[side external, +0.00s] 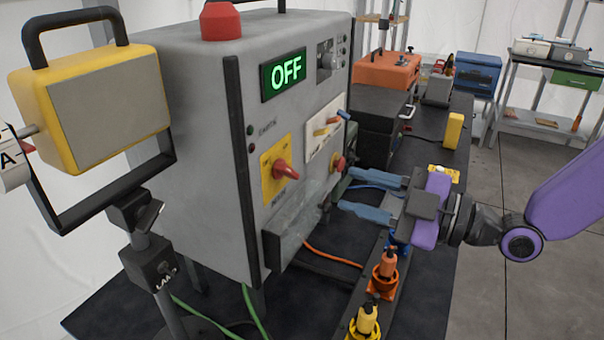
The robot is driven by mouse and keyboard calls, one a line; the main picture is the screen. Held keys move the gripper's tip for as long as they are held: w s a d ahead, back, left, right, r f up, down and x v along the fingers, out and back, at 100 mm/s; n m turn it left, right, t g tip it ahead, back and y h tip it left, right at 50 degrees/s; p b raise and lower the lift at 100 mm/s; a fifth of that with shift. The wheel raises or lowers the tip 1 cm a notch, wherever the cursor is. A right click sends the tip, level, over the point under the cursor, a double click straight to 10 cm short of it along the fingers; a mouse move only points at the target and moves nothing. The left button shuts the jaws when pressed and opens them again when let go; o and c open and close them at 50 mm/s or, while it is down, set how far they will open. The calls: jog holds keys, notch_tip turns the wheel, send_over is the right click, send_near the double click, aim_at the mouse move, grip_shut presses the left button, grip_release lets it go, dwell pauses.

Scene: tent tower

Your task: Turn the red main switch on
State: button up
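The red main switch (285,170) is a rotary knob on a yellow plate (268,183) on the front panel of the grey cabinet (195,130). Its pointed handle slants down to the right. A display (284,74) above it reads OFF in green letters. My gripper (347,189) is to the right of the switch, with its two blue fingers pointing left towards the cabinet. The fingers are spread apart with nothing visible between them. The gripper is clear of the switch and, in the picture, slightly lower than it.
A white plate with yellow and red handles (324,130) is right of the switch. A clear guard (298,213) juts out below it. Orange (384,274) and yellow (367,320) connectors stand below my gripper. A yellow lamp (95,105) on a stand is at left. Cables run beneath the cabinet.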

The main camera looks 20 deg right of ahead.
aim_at(293, 173)
jog(key=x, duration=0.9)
jog(key=shift+w+a, duration=0.15)
jog(key=shift+a, duration=0.05)
grip_shut()
